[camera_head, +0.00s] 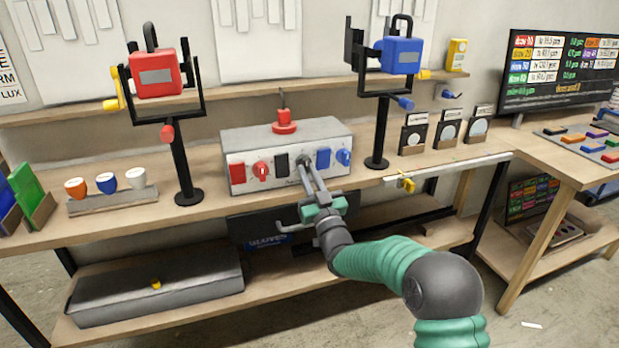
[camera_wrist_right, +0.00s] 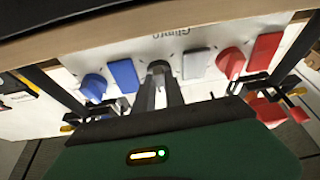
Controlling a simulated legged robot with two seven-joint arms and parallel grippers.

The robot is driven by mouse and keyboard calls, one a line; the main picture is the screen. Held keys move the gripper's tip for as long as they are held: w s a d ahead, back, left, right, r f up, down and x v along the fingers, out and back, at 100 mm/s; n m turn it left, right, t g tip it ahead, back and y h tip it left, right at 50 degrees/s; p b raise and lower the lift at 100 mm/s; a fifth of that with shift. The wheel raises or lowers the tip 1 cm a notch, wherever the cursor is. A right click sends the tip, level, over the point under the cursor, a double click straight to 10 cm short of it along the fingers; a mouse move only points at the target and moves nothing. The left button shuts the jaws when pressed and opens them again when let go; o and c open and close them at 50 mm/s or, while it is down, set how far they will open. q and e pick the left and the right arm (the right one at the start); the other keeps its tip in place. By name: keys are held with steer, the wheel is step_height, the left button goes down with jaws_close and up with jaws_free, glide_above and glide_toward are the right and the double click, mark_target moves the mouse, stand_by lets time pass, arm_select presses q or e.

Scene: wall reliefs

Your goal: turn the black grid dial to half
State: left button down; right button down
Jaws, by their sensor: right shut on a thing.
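The black grid dial (camera_head: 301,160) is on the front of a grey control box (camera_head: 287,133) on the bench, between a black square panel (camera_head: 281,165) and a blue square panel (camera_head: 323,158). My right gripper (camera_head: 306,171) reaches up to the box from the front and is shut on this dial. In the right wrist view the dial (camera_wrist_right: 159,68) shows as a dark round piece at the tips of the right gripper (camera_wrist_right: 161,84). The fingers hide much of it, so its pointer angle cannot be read. My left gripper is not in view.
A red dial (camera_head: 261,169) and a blue dial (camera_head: 343,157) sit on the same box face. Stands with a red lamp (camera_head: 155,75) and a blue lamp (camera_head: 400,55) flank the box.

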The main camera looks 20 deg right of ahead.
steer(key=shift+f+m, duration=0.3)
steer(key=shift+m, duration=0.1)
steer(key=c, duration=1.4)
jaws_free()
steer(key=shift+w, duration=0.1)
steer(key=shift+r, duration=0.2)
steer(key=p+v, duration=0.1)
steer(key=v, duration=1.6)
steer(key=shift+a, duration=0.15)
